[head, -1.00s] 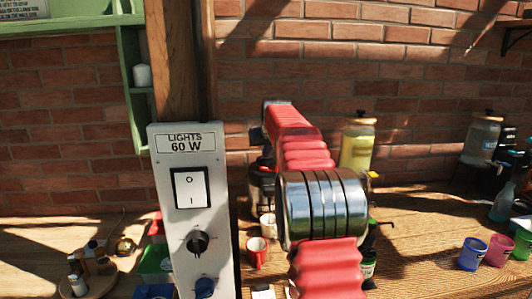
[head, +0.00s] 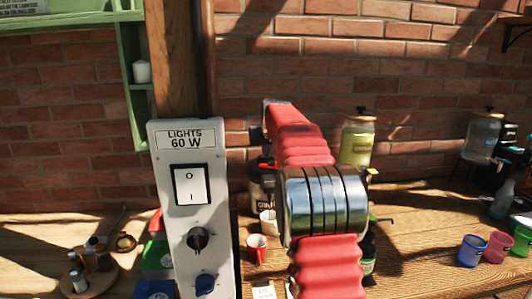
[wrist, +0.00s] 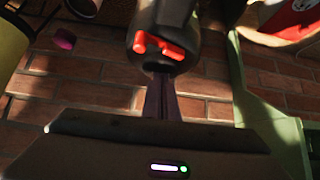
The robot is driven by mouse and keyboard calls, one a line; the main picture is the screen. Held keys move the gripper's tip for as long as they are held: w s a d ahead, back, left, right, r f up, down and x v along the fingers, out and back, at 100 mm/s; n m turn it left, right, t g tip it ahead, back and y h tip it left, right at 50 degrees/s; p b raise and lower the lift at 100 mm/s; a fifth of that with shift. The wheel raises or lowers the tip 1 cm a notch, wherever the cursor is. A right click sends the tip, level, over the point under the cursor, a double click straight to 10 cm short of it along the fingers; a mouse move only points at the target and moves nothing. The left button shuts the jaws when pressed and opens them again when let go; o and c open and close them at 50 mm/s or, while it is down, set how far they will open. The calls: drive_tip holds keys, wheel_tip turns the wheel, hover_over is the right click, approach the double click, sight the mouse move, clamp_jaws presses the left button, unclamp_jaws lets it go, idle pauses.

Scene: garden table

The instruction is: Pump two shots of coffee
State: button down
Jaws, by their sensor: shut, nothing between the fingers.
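The coffee pot (head: 262,188) is a dark pump pot with a partly visible label. It stands on the table behind my red arm in the head view. Its dark rounded top (wrist: 165,22) with red parts (wrist: 157,47) fills the upper middle of the upside-down wrist view. My gripper (wrist: 161,80) is shut and empty, its narrow fingers pointing at that top. I cannot tell whether they touch it. My arm hides the gripper in the head view. A white mug (head: 267,222) and a red mug (head: 257,247) stand in front of the pot.
A lights switch box (head: 188,220) on a wooden post stands close to the left. A yellow jar (head: 357,145) and a clear dispenser (head: 482,138) stand toward the wall. Blue (head: 473,250), pink (head: 498,247) and green cups sit at the right. Table between them is fairly clear.

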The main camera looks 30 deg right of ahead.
drive_tip(key=shift+f, duration=0.1)
drive_tip(key=shift+r, duration=1.15)
drive_tip(key=shift+f, duration=1)
idle(1.6)
drive_tip(key=shift+r, duration=1)
idle(0.5)
wheel_tip(320, 180, up, 6)
idle(0.6)
idle(0.3)
